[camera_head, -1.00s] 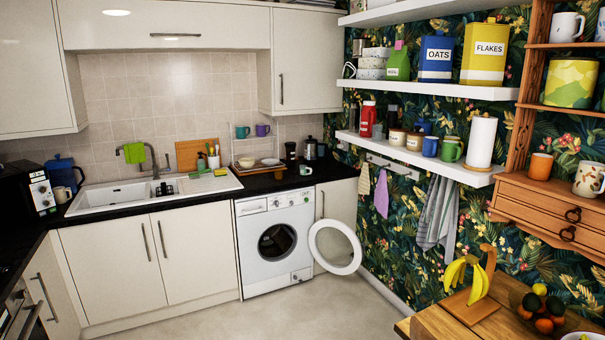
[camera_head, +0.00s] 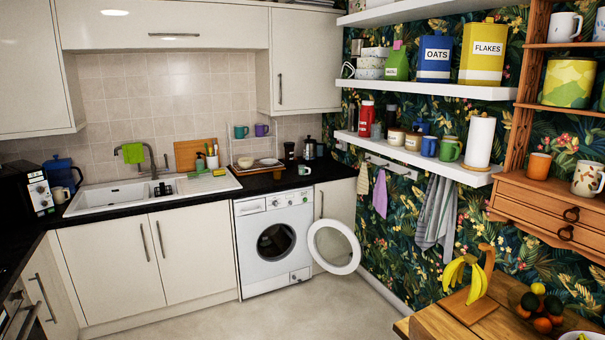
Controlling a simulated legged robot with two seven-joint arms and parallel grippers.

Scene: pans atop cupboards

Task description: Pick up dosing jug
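I cannot surely tell which thing is the dosing jug. A dark blue jug (camera_head: 61,172) stands upright on the black worktop at the left, between the microwave and the sink. A cream mug (camera_head: 60,194) stands just in front of it. A small pale cup or jug with a green tint (camera_head: 305,170) stands on the worktop above the washing machine. Neither of my grippers shows in the head view, and nothing is seen being held.
The washing machine (camera_head: 262,260) stands with its round door (camera_head: 334,247) swung open into the room. A wooden table (camera_head: 438,326) with bananas (camera_head: 466,275) and a fruit bowl fills the lower right. Mugs and tins line the white shelf (camera_head: 470,174). The floor (camera_head: 290,318) is clear.

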